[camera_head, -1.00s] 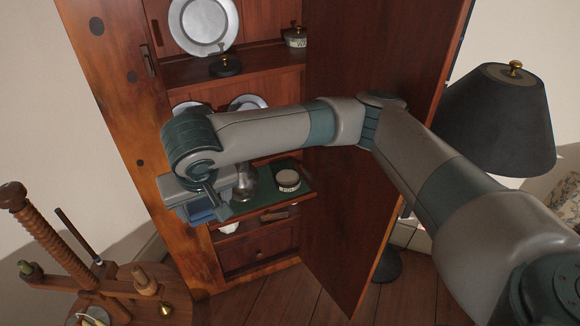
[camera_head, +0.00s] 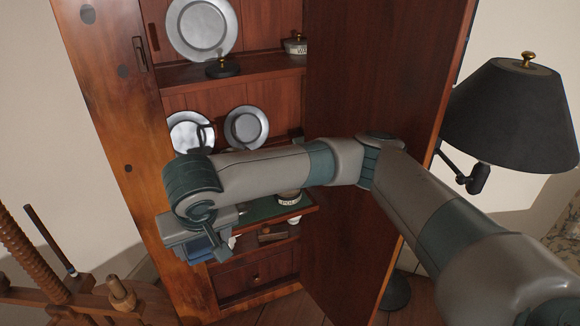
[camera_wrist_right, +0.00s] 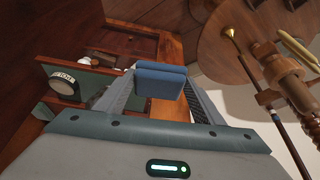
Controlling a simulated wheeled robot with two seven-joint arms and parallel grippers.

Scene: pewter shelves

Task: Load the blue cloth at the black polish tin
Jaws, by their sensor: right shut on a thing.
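My right gripper (camera_wrist_right: 160,92) is shut on a blue cloth (camera_wrist_right: 160,76), a folded pad between the fingers in the right wrist view. In the head view the cloth (camera_head: 205,248) shows in part below the wrist, left of and lower than the green-topped pull-out shelf. A small round tin (camera_head: 289,198) with a lettered band stands on that shelf, partly hidden by my arm; it also shows in the right wrist view (camera_wrist_right: 66,84), apart from the gripper. A black round object with a brass knob (camera_head: 223,67) sits on the upper shelf. My left gripper is not in view.
The green-topped shelf (camera_head: 262,211) juts from the wooden cupboard. Its open door (camera_head: 375,100) stands to the right, behind my arm. Pewter plates (camera_head: 202,28) lean inside. A black lamp (camera_head: 515,115) stands right; a wooden screw stand (camera_head: 118,295) is lower left.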

